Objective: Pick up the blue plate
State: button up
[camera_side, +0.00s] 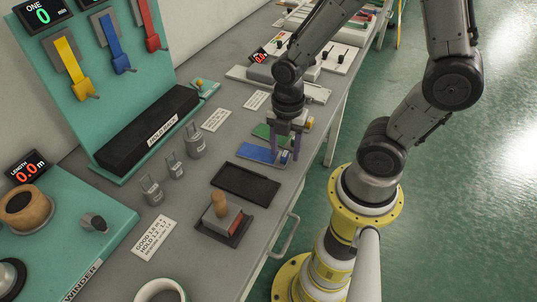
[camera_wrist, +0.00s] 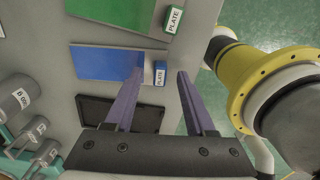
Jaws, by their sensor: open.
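The blue plate (camera_side: 258,152) lies flat on the grey bench, with a small blue block labelled PLATE at its right end. In the wrist view the plate's flat blue part (camera_wrist: 105,63) is at the upper left, and its labelled block (camera_wrist: 160,74) shows between my fingertips. My gripper (camera_side: 285,152) is pointing down over that end of the plate, open, with one finger on each side of the block. It also shows in the wrist view (camera_wrist: 162,75). I cannot tell whether either finger touches the block.
A green plate (camera_side: 262,131) with its own labelled block (camera_wrist: 173,20) lies just behind the blue one. An empty black tray (camera_side: 246,184) is in front. A wooden-handled stamp (camera_side: 220,208) and grey labelled weights (camera_side: 194,142) stand nearby. The bench edge is close on the right.

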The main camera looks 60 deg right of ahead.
jog(key=shift+f, duration=0.45)
grip_shut()
dwell(1.1)
